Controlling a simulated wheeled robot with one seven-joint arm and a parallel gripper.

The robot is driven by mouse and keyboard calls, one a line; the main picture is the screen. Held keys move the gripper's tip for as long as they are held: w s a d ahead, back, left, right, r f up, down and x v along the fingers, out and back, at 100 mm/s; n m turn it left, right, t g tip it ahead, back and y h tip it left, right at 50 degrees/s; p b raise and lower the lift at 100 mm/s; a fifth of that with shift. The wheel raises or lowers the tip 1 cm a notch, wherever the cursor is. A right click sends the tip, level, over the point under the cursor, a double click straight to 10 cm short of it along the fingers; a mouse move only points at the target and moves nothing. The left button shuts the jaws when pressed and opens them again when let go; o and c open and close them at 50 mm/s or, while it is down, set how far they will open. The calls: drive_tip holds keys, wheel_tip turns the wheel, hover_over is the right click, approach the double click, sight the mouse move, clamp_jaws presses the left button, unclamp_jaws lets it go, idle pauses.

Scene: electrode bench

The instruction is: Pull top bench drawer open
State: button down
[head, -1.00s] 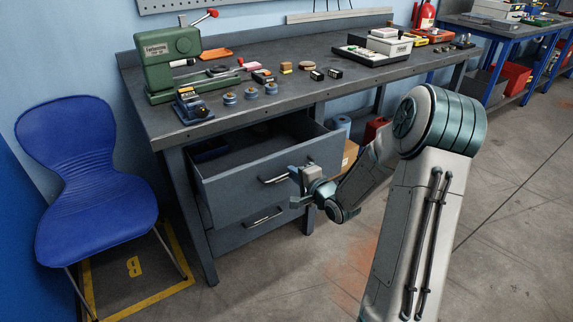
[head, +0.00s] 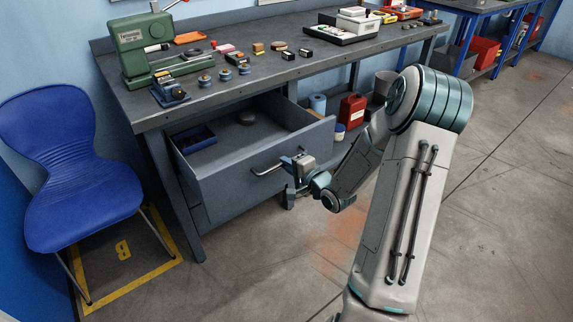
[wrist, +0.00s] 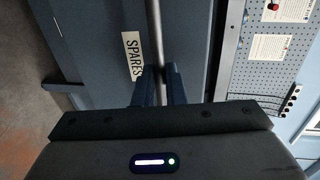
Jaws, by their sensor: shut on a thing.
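The top bench drawer (head: 225,186) is a grey drawer that stands well out from under the bench in the head view. A blue tray (head: 194,139) and a dark round thing (head: 246,118) lie inside it. Its bar handle (head: 266,172) runs across the front. My gripper (head: 290,164) is at the right end of the handle. In the wrist view my gripper (wrist: 158,85) is shut on the metal handle bar (wrist: 154,30), beside a "SPARES" label (wrist: 132,56) on the drawer front (wrist: 90,45).
The grey bench (head: 255,80) carries a green machine (head: 150,50) and several small parts. A blue chair (head: 60,160) stands left of the drawer. A red can (head: 351,111) and a blue roll (head: 318,104) are under the bench. The floor in front is clear.

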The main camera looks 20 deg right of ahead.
drive_tip(key=c, duration=1.5)
unclamp_jaws()
drive_tip(key=p+v, duration=0.2)
drive_tip(key=v, duration=1.1)
drive_tip(key=shift+s, duration=0.4)
drive_tip(key=shift+d, duration=0.1)
wheel_tip(320, 180, up, 14)
drive_tip(key=s+a+n+g+h+p, duration=0.2)
drive_tip(key=n+g+h+p, duration=0.5)
drive_tip(key=n+p, duration=0.2)
drive_tip(key=s+a+r+n+g+y+p, duration=0.2)
drive_tip(key=s+a+r+n+g+p, duration=0.2)
drive_tip(key=s+a+r, duration=0.7)
drive_tip(key=s+n+g, duration=0.1)
drive_tip(key=s, duration=0.2)
drive_tip(key=shift+s+a+r+p, duration=0.15)
drive_tip(key=shift+a+r+p, duration=0.05)
drive_tip(key=shift+r+p, duration=0.15)
